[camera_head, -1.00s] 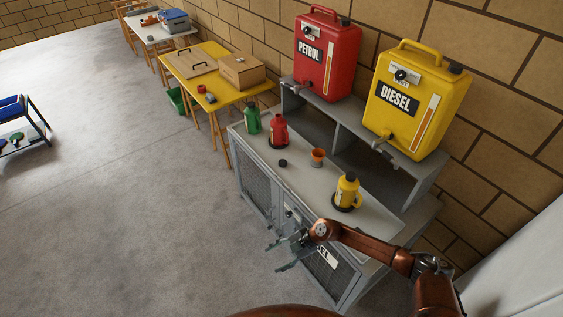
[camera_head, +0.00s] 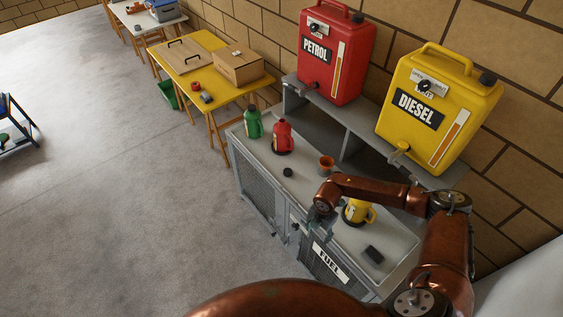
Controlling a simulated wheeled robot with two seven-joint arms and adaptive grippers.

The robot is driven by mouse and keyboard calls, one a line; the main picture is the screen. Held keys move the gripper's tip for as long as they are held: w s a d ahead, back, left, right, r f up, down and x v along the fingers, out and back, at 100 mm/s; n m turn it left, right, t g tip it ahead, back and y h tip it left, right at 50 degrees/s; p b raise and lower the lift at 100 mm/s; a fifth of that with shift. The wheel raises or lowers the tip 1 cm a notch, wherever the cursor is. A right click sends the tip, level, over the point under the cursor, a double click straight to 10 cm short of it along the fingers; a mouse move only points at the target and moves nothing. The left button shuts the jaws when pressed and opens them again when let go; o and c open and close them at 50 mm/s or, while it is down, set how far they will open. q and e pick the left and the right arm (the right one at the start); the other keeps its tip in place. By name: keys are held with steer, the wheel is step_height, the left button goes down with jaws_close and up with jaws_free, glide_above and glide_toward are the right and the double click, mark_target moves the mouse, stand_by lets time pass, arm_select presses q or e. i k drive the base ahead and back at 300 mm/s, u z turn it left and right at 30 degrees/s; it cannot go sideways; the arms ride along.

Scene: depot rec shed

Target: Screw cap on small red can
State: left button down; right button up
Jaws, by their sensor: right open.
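The small red can (camera_head: 282,137) stands upright on the grey bench top (camera_head: 263,158), on a dark round base; whether its mouth is bare is too small to tell. A small black cap (camera_head: 287,172) lies on the bench in front of it, apart from the can. My right gripper (camera_head: 306,230) is open, small and partly hidden by its own wrist. It is near the bench's front edge, beside the small yellow can and on the near side of the cap, touching neither the cap nor the red can. My left gripper is not in view.
Large petrol (camera_head: 335,60) and diesel (camera_head: 430,105) containers stand on the shelf behind.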

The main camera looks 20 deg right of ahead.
mark_target(283, 140)
steer(key=i, duration=1.3)
steer(key=z, duration=0.05)
